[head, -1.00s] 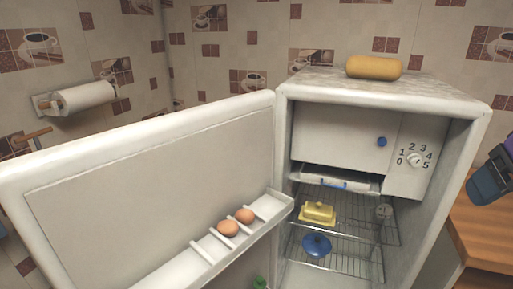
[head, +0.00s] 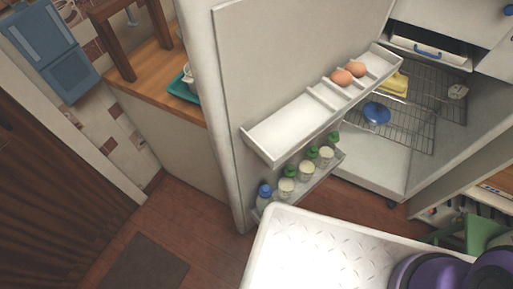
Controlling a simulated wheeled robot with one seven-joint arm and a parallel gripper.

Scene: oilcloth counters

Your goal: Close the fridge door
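The white fridge door (head: 285,65) stands wide open in the head view, its inner side facing me. Its upper shelf (head: 285,133) holds two brown eggs (head: 349,74). Its lower shelf holds several bottles and jars (head: 286,188). The fridge body (head: 368,168) is at the right, with its inside exposed. A yellow butter dish (head: 396,84) and a blue lid-like item (head: 376,113) sit on its wire racks (head: 420,130). The door's outer side and handle are hidden. My gripper is not in view.
A wooden counter (head: 150,80) with a teal tray (head: 184,87) stands left of the door. A brown door (head: 50,180) and a dark mat (head: 140,268) are at the lower left. The floor (head: 205,215) between is clear. Green items (head: 480,232) are at the lower right.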

